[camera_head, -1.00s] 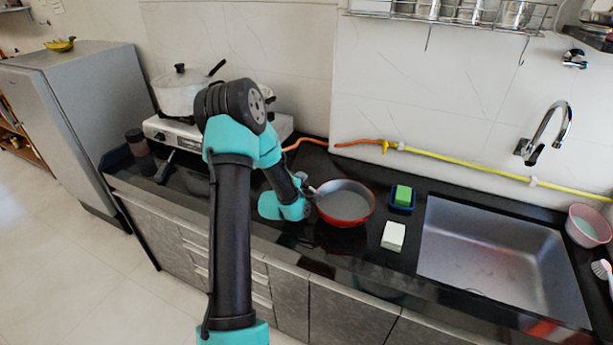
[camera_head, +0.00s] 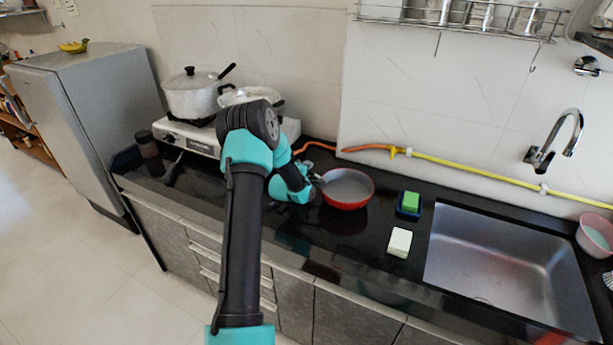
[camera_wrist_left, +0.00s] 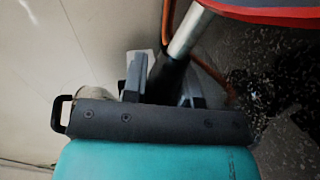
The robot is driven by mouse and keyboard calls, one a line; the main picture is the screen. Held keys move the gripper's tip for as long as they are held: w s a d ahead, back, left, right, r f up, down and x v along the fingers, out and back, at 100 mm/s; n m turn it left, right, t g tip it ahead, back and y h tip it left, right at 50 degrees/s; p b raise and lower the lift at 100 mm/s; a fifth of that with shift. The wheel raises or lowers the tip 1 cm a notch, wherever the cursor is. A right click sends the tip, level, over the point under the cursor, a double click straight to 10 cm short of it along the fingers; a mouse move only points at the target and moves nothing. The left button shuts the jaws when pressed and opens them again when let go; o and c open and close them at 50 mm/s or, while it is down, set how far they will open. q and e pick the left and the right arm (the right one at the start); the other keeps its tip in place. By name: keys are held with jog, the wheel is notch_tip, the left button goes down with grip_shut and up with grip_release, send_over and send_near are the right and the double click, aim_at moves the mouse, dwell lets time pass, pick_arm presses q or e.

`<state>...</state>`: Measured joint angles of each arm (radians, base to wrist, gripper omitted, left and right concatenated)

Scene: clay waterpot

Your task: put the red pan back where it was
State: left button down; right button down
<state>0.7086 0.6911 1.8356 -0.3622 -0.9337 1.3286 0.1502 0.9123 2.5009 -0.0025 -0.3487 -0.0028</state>
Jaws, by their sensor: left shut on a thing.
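The red pan (camera_head: 348,203) with a grey inside is over the black counter, right of my arm in the head view. A dark reflection shows below it, and it appears held a little above the counter, roughly level. My left gripper (camera_head: 314,184) is shut on the pan's handle, left of the bowl. In the left wrist view my gripper's fingers (camera_wrist_left: 165,85) close around the dark handle, whose metal neck (camera_wrist_left: 188,32) runs up to the red pan edge (camera_wrist_left: 270,14). My right gripper is not in view.
A stove (camera_head: 190,136) with a lidded pot (camera_head: 192,98) and a second pan (camera_head: 240,97) stands at the back left. Right of the red pan are a blue tray with a green sponge (camera_head: 411,201), a pale block (camera_head: 399,241) and the sink (camera_head: 500,262). A hose (camera_head: 450,166) runs along the wall.

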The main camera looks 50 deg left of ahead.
pick_arm(q)
jog(key=shift+w+a, duration=0.3)
jog(key=shift+a, duration=0.05)
jog(key=shift+s+f, duration=0.1)
jog(key=shift+f, duration=1.75)
jog(key=c, duration=0.9)
grip_release()
jog(key=shift+d, duration=0.1)
jog(key=v, duration=1.2)
